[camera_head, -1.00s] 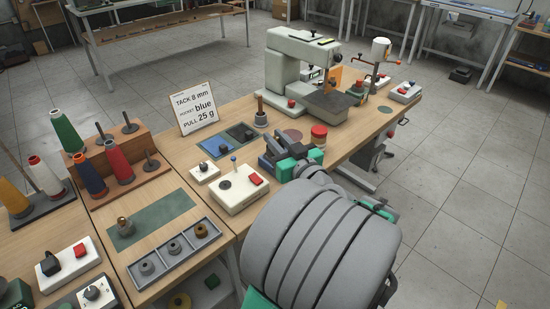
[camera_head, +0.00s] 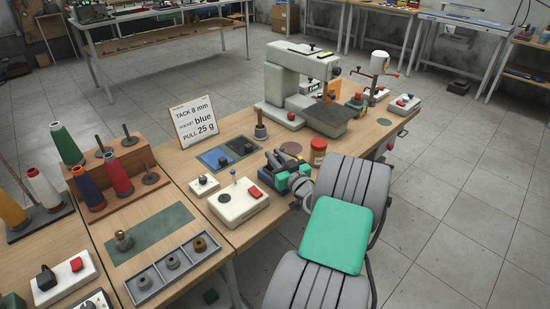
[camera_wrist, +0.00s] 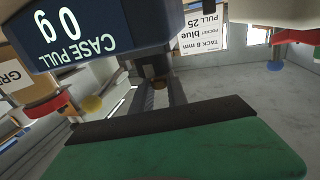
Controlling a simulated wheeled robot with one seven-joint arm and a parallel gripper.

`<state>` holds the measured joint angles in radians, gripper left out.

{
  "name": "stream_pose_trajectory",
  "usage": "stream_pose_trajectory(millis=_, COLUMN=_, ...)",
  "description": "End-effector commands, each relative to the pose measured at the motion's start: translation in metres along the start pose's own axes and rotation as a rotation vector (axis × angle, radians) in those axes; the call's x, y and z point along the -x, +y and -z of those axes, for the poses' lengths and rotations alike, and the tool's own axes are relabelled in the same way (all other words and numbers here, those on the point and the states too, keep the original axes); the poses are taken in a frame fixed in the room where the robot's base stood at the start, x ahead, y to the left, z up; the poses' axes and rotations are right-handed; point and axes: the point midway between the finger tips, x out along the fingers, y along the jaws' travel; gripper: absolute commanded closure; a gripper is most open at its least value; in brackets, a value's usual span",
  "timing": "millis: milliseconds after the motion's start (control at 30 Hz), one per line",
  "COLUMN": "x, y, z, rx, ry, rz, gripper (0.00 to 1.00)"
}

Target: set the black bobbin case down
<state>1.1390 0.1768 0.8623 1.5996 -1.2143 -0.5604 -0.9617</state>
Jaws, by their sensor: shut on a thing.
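My gripper (camera_head: 273,160) is low over the table, right of the blue and dark pads and behind the cream box with a red button. In the wrist view its two dark fingers (camera_wrist: 162,92) are shut on a small dark, brownish piece (camera_wrist: 158,82), which I take to be the black bobbin case. The fingers hide most of it, and I cannot tell whether it touches a surface. In the head view the held piece is too small to make out. The blue pad (camera_head: 212,157) and dark pad (camera_head: 240,143) each carry a small dark piece.
The cream box (camera_head: 238,205) stands in front of my gripper, a red-lidded jar (camera_head: 318,150) to its right, and a sewing machine (camera_head: 290,85) behind. A dark blue gauge reading "CASE PULL" (camera_wrist: 95,35) is close in the wrist view. A grey tray (camera_head: 160,288) holds bobbins.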

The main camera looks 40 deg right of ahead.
Motion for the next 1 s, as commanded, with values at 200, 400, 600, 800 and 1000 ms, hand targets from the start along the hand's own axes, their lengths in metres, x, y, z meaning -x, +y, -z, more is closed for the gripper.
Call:
stream_pose_trajectory(millis=200, x=-0.0001, y=0.0003, z=-0.0012, rx=0.002, ry=0.004, rz=0.0, gripper=1.0)
stream_pose_trajectory(millis=400, x=0.0, y=0.0003, z=-0.0056, rx=0.003, ry=0.004, rz=0.0, gripper=1.0)
stream_pose_trajectory(millis=600, x=0.0001, y=0.0002, z=-0.0057, rx=0.002, ry=0.003, rz=0.0, gripper=0.72)
stream_pose_trajectory(millis=800, x=0.0001, y=0.0001, z=-0.0056, rx=0.002, ry=0.003, rz=0.0, gripper=0.59)
stream_pose_trajectory(millis=1000, x=0.0002, y=0.0001, z=-0.005, rx=0.001, ry=0.003, rz=0.0, gripper=0.59)
